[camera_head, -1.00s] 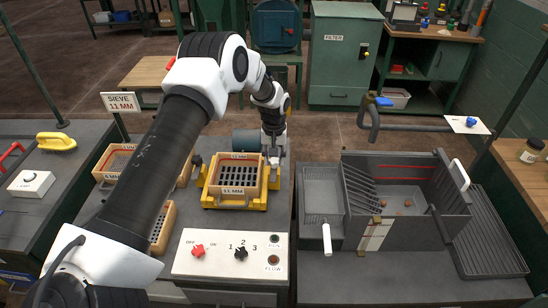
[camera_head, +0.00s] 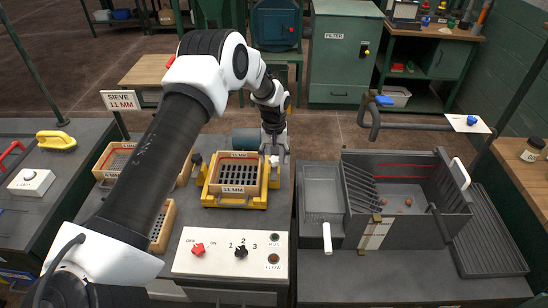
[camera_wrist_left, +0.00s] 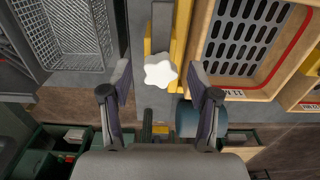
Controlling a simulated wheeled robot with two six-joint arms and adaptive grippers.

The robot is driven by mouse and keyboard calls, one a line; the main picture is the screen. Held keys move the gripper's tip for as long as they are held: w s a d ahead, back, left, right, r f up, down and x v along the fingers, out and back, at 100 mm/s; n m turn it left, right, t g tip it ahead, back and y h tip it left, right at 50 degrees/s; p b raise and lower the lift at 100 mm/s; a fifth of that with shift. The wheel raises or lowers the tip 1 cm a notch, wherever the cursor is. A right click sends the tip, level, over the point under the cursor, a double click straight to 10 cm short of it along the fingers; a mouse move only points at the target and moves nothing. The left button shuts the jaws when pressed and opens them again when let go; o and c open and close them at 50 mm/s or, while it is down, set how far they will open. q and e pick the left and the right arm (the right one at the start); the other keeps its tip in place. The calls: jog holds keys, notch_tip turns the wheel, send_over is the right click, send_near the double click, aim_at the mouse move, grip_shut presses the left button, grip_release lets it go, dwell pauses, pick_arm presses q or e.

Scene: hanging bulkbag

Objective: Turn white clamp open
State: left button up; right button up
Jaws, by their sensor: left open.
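The white clamp knob, star-shaped (camera_wrist_left: 160,72), sits beside the yellow sieve frame in the left wrist view. My left gripper (camera_wrist_left: 158,78) is open, with one finger to each side of the knob and apart from it in the picture. I cannot tell the exact depth between them. In the head view, my left gripper (camera_head: 275,148) is at the right side of the yellow frame (camera_head: 211,190), which holds a wooden sieve labelled 11 MM (camera_head: 239,189). A small white part, likely the knob (camera_head: 274,160), shows just below the fingers. My right gripper is not in view.
A control panel (camera_head: 215,262) with red and black knobs stands in front of the sieve. A dark bin (camera_head: 405,232) and a wire basket (camera_head: 322,190) are to the right. More wooden sieves lie to the left. A narrow gap separates the two benches.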

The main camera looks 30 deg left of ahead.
aim_at(274, 159)
pick_arm(q)
notch_tip(274, 159, up, 12)
jog(key=shift+f, duration=0.2)
dwell(0.4)
